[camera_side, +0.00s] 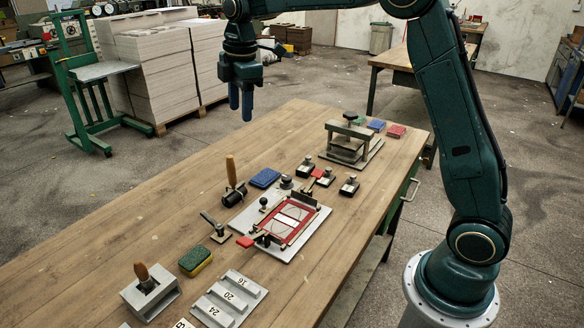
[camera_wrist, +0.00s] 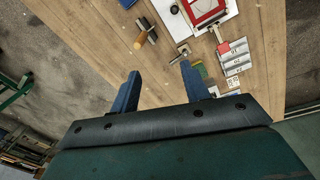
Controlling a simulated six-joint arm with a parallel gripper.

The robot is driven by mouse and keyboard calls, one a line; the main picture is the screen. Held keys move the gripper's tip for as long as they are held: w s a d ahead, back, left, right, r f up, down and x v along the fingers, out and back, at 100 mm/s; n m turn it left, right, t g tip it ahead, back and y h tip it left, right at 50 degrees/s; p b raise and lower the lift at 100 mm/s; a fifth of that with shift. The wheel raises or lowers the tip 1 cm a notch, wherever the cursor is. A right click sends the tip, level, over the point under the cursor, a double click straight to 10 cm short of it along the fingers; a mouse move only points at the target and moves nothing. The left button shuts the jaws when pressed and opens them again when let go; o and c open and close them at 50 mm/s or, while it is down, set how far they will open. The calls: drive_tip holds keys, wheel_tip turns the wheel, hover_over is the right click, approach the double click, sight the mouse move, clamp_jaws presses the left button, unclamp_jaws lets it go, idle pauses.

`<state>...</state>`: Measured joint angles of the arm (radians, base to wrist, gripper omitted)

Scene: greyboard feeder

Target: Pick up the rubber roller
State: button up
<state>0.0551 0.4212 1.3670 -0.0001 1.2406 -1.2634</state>
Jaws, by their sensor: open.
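The rubber roller has a dark cylinder (camera_side: 234,196) and a wooden handle that points up, and it stands on the wooden table left of the grey plate with the red frame. In the wrist view its wooden handle (camera_wrist: 140,41) shows beyond and between my fingertips, a little to the left. My gripper (camera_side: 240,112) hangs high above the table, well above the roller, with its blue fingers pointing down. In the wrist view my gripper (camera_wrist: 159,68) is open, with nothing between its fingers.
Around the roller are a blue pad (camera_side: 265,178), a red frame (camera_side: 287,222) on a grey plate, a small clamp-like tool (camera_side: 216,228) and a green-yellow sponge (camera_side: 195,261). A second wooden-handled tool (camera_side: 145,277) stands nearer the front. The table (camera_side: 130,218) is bare left of the roller.

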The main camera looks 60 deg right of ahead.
sight(229, 156)
drive_tip(key=w+f+n, duration=0.1)
drive_tip(key=w+f, duration=0.1)
drive_tip(key=w+d+f+n, duration=0.1)
drive_tip(key=w+f, duration=0.2)
drive_tip(key=w+f+n+g, duration=0.1)
drive_tip(key=w+f+n, duration=0.1)
drive_tip(key=f, duration=0.1)
drive_tip(key=shift+w+d+f, duration=0.2)
drive_tip(key=shift+w+f, duration=0.05)
drive_tip(key=shift+w, duration=0.1)
drive_tip(key=shift+f, duration=4.3)
drive_tip(key=shift+f, duration=0.1)
drive_tip(key=shift+s+d+f, duration=0.1)
drive_tip(key=shift+f, duration=1.15)
drive_tip(key=shift+d+f, duration=0.1)
drive_tip(key=shift+f, duration=1.15)
drive_tip(key=shift+c, duration=0.3)
clamp_jaws()
